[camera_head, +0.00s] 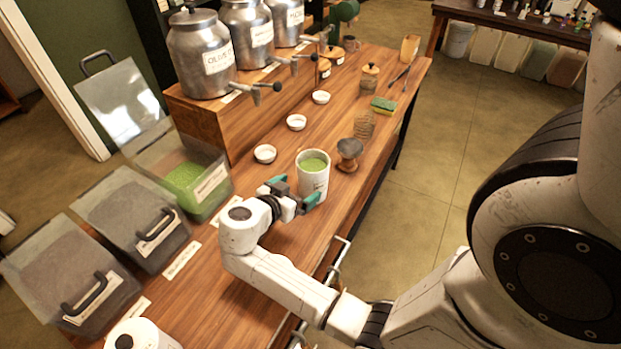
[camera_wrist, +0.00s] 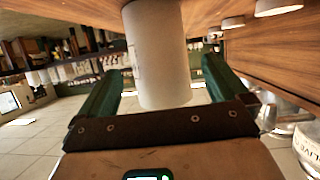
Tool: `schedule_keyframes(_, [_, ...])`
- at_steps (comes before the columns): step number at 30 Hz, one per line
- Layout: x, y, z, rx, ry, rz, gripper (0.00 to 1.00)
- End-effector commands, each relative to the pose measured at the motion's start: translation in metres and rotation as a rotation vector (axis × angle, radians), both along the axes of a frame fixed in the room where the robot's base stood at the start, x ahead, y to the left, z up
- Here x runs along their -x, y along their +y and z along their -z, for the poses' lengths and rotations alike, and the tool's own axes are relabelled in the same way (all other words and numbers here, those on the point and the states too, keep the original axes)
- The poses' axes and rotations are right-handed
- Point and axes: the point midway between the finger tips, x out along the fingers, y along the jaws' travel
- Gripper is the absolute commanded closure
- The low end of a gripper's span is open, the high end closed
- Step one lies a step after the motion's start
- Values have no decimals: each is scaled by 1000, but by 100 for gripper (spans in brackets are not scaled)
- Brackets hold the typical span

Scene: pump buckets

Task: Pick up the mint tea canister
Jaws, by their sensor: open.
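A white cylindrical canister (camera_head: 314,186), open at the top with green contents, stands upright on the wooden table; its label is too small to read. I take it for the mint tea canister. It also shows in the wrist view (camera_wrist: 158,50), where the picture is turned over. My gripper (camera_head: 293,195) is beside the canister's near left side, low near its body. In the wrist view my gripper (camera_wrist: 160,88) has its two green fingers apart, one on each side of the canister, with visible gaps. Whether the fingertips touch it is not clear.
A dark-headed wooden brush (camera_head: 348,155) stands just right of the canister, and a coiled whisk (camera_head: 364,125) is behind it. Small white bowls (camera_head: 265,153) line the left. A clear bin of green powder (camera_head: 190,180) is at left. Metal dispensers (camera_head: 203,55) stand on a raised shelf.

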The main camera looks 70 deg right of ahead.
Motion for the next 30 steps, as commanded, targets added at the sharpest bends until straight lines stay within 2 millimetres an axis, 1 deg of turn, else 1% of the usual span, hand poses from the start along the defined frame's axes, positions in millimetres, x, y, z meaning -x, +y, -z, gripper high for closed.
schedule_keyframes(1, [2, -5, 1, 0, 1, 3, 0])
schedule_keyframes(7, [6, -16, 5, -2, 3, 2, 0])
schedule_keyframes(12, [15, -37, 14, -2, 4, 3, 0])
schedule_keyframes(16, [18, -50, 21, 0, 2, 1, 0])
schedule_keyframes(19, [19, -54, 24, -1, 1, 1, 0])
schedule_keyframes(25, [19, -55, 25, -1, 1, 0, 0])
schedule_keyframes(26, [19, -55, 25, -1, 1, 0, 1])
schedule_keyframes(30, [19, -55, 25, -1, 1, 0, 14])
